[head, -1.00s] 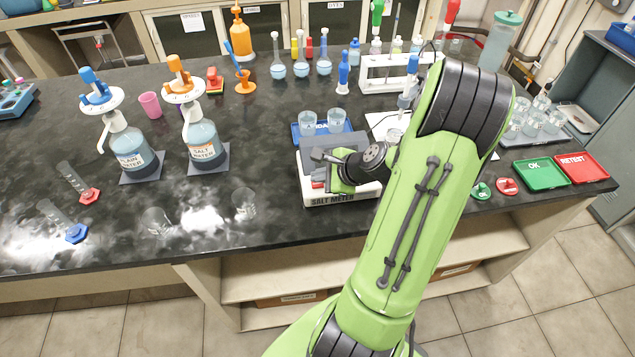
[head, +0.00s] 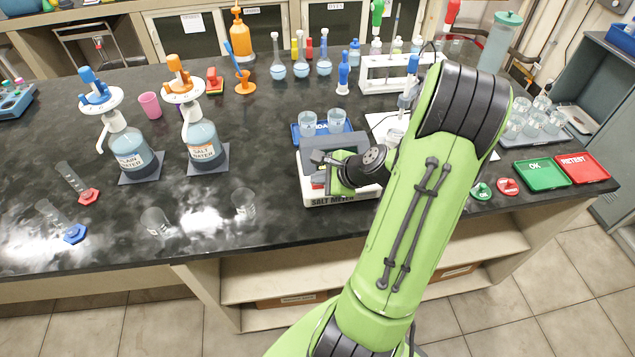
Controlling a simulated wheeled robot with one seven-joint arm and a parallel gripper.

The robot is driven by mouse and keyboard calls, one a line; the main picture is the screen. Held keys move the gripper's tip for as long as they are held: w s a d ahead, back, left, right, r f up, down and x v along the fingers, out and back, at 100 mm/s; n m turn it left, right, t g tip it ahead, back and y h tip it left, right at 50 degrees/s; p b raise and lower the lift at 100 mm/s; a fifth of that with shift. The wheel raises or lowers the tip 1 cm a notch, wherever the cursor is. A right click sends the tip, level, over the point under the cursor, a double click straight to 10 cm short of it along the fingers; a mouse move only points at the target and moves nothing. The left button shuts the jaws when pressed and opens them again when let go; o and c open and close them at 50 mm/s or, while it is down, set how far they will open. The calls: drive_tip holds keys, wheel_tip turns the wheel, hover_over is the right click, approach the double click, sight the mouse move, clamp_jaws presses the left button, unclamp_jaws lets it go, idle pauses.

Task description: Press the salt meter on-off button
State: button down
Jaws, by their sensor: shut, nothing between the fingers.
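The salt meter (head: 331,200) is a white box with "SALT METER" on its front edge, standing near the front edge of the dark bench. My gripper (head: 322,172) is over the meter's top, shut with nothing in it. My green arm and the gripper's dark wrist cover much of the meter's right side. A bit of red (head: 318,181) shows on the meter top beside the gripper. The on-off button cannot be made out clearly, and I cannot tell whether the fingertips touch the meter.
A blue tray with two beakers (head: 308,120) stands right behind the meter. Salt water (head: 205,148) and plain water (head: 133,155) dispensers stand to the left. An empty beaker (head: 244,204) is left of the meter. Green OK (head: 541,174) and red RETEST (head: 583,168) trays lie at the right.

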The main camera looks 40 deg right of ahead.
sight(321, 187)
drive_tip(key=shift+r+p, duration=0.75)
drive_tip(key=shift+r, duration=0.1)
wheel_tip(321, 187, up, 5)
drive_tip(key=p, duration=0.4)
drive_tip(key=shift+p, duration=0.4)
